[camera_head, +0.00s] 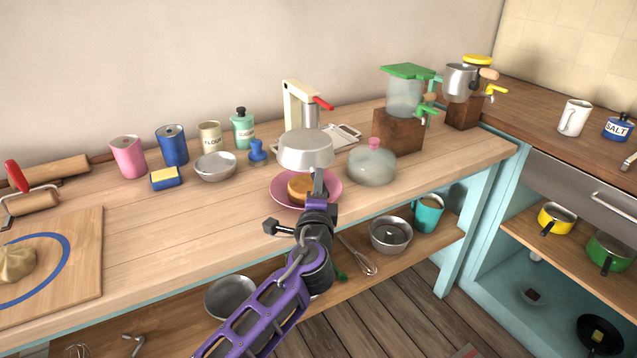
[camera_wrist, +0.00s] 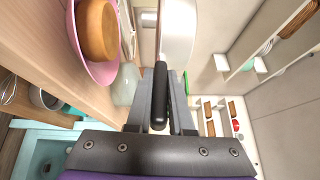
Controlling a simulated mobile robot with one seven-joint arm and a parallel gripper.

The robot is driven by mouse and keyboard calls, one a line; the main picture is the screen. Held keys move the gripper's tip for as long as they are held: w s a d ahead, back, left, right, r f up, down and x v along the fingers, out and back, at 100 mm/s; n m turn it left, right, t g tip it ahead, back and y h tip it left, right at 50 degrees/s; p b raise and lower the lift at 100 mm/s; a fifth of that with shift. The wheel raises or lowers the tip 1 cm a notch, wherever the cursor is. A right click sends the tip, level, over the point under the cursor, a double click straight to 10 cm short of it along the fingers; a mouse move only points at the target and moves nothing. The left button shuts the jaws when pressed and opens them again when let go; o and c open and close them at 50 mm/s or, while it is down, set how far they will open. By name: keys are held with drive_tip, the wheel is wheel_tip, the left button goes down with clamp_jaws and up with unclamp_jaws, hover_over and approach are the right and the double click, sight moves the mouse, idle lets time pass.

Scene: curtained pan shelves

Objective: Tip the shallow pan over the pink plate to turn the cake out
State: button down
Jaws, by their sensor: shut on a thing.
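The shallow pan (camera_head: 306,148) is a silver metal pan held bottom up above the pink plate (camera_head: 278,184). My gripper (camera_head: 318,195) is shut on its handle. In the wrist view the dark handle (camera_wrist: 160,90) lies between my two fingers (camera_wrist: 161,100), and part of the pan (camera_wrist: 178,30) shows beyond. The golden-brown cake (camera_head: 298,188) rests on the pink plate, below and apart from the pan. The cake (camera_wrist: 97,30) and plate (camera_wrist: 108,70) also show at the left of the wrist view. The pan's inside is hidden.
A glass dome with a pink knob (camera_head: 371,165) stands right of the plate. A white press with a red handle (camera_head: 300,105) stands behind the pan. A grey bowl (camera_head: 215,167) and blue stamp (camera_head: 257,153) are to the left. The counter front left of the plate is clear.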

drive_tip(key=shift+r+p, duration=1.3)
drive_tip(key=shift+r, duration=0.3)
